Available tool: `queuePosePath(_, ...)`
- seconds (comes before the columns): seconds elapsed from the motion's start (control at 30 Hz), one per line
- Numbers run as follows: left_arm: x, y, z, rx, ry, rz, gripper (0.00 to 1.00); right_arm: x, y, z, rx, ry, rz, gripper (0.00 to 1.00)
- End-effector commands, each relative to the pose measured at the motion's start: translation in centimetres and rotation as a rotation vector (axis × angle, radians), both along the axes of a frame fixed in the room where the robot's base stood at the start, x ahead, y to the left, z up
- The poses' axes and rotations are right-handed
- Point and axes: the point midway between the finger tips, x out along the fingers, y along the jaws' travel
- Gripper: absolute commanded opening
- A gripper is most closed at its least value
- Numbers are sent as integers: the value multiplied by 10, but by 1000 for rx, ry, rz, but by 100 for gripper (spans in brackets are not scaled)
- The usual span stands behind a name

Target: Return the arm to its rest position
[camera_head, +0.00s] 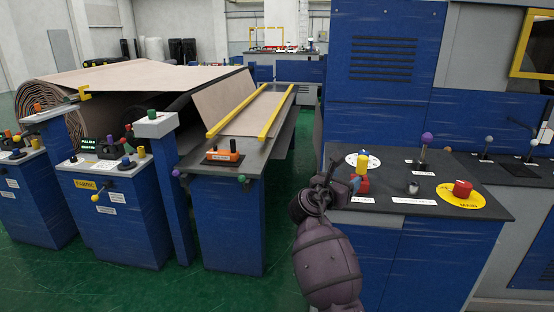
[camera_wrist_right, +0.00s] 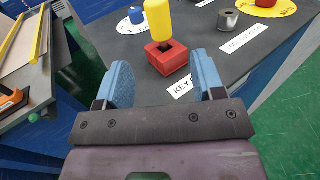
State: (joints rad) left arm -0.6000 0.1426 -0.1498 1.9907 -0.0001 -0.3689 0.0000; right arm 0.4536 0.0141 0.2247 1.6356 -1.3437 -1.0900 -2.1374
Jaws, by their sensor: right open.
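My right arm (camera_head: 327,262) reaches forward from the bottom of the head view. Its gripper (camera_head: 345,183) is at the left edge of the dark control console top (camera_head: 425,198). In the right wrist view the two blue fingers of the gripper (camera_wrist_right: 163,78) are apart, with nothing held between them. A red block (camera_wrist_right: 170,58) with a yellow cylinder (camera_wrist_right: 157,20) above it stands just beyond the fingertips. The yellow cylinder also shows in the head view (camera_head: 363,163). My left arm and gripper are not in view.
The console carries a red knob (camera_head: 462,188) on a yellow disc, a grey knob (camera_head: 413,188) and a purple-topped lever (camera_head: 426,140). Left stand a table with yellow rails (camera_head: 262,113), a blue fabric cabinet (camera_head: 118,215) and a large roll (camera_head: 60,110). Green floor is open between.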

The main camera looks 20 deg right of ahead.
Motion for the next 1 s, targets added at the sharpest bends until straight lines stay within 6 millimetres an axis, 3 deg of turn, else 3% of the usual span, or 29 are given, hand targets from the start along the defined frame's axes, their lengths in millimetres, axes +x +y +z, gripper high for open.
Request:
queuePosePath(0.27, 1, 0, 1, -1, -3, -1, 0, 1, 0, 1, 40, -93, 7, 62)
queuePosePath(0.47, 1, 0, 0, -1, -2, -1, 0, 16, 9, 2, 241, -420, 114, 62)
queuePosePath(0.77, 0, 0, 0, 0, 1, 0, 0, 41, 52, 12, 764, -974, 358, 62)
queuePosePath(1.0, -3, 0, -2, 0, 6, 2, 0, 30, 88, -22, 1318, -1293, 451, 62)
